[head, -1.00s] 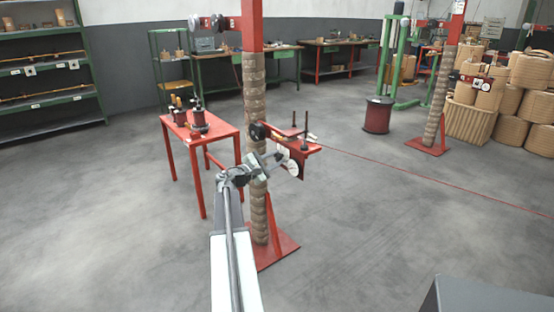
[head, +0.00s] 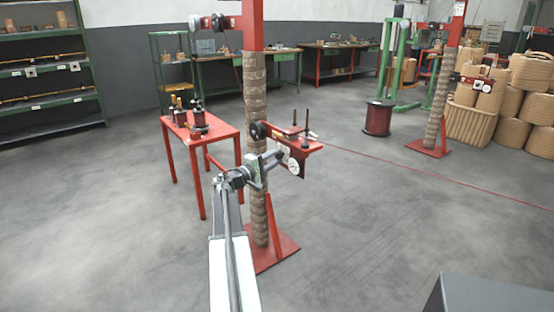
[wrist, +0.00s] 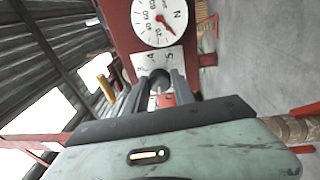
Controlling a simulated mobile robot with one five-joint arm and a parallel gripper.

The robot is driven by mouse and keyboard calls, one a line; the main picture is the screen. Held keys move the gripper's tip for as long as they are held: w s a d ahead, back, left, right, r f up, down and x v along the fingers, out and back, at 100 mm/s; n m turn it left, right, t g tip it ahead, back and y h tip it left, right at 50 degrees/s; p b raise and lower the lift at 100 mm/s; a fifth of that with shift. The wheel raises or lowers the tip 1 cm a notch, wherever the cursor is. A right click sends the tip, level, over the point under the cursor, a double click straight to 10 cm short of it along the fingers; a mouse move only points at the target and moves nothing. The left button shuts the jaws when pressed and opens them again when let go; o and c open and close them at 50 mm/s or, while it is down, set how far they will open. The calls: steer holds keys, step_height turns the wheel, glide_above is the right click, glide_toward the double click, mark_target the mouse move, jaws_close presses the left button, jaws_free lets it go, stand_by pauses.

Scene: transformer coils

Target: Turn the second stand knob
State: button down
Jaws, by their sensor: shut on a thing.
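The near stand is a red post wrapped in rope (head: 256,110), with a red bracket (head: 306,148) at mid height. A white dial (head: 293,166) with a red pointer is on the bracket; it shows large in the wrist view (wrist: 160,22). Below the dial in the wrist view is a white plate with numbers (wrist: 150,62). My gripper (head: 276,158) reaches the bracket just left of the dial. In the wrist view its two grey fingers (wrist: 160,88) are closed around a small knob (wrist: 159,75) below the plate. The fingers hide much of the knob.
A red table (head: 215,133) with small devices stands left of the post. The post's red foot (head: 275,252) is on the floor in front. A second wrapped stand (head: 437,105), a dark red drum (head: 378,117) and coils (head: 530,75) are farther right. The floor between is clear.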

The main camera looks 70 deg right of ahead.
steer(key=shift+s+f+m, duration=0.1)
steer(key=shift+m, duration=0.6)
steer(key=c, duration=1.1)
jaws_free()
steer(key=b+v, duration=0.1)
steer(key=v, duration=0.7)
steer(key=shift+d, duration=0.1)
